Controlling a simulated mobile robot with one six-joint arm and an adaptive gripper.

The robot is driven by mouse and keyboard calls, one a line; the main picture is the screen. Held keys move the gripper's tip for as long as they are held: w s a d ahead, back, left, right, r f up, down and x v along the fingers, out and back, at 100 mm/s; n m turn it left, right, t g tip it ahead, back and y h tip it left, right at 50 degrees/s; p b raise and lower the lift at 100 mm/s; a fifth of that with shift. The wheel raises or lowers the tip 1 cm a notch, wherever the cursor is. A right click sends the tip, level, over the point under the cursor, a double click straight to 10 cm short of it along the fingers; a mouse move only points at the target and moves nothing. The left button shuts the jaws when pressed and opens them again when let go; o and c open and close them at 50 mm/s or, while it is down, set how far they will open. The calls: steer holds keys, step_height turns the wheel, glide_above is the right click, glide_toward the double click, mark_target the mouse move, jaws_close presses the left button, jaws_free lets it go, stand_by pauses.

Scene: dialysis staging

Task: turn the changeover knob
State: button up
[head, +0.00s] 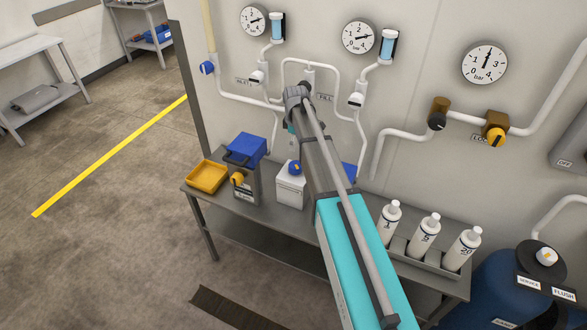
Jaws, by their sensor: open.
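A light knob (546,257) with a yellow mark sits on the black head of a blue tank (500,285) at the lower right. Labels reading SERVICE (529,283) and FLUSH (563,294) are beside it; this looks like the changeover knob. My arm reaches from the bottom centre up in front of the wall piping, well left of this knob. My gripper does not show; my arm links may hide it.
Several bottles stand in a tray (398,246) on the grey bench, between my arm and the tank. A yellow tray (207,177), a grey canister (243,185) and a white jug (290,188) are left of my arm. Yellow-knobbed (497,137) and black-knobbed (437,121) valves project from the wall.

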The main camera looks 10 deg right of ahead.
mark_target(295, 164)
steer(key=shift+f+b, duration=5.45)
steer(key=shift+f, duration=0.35)
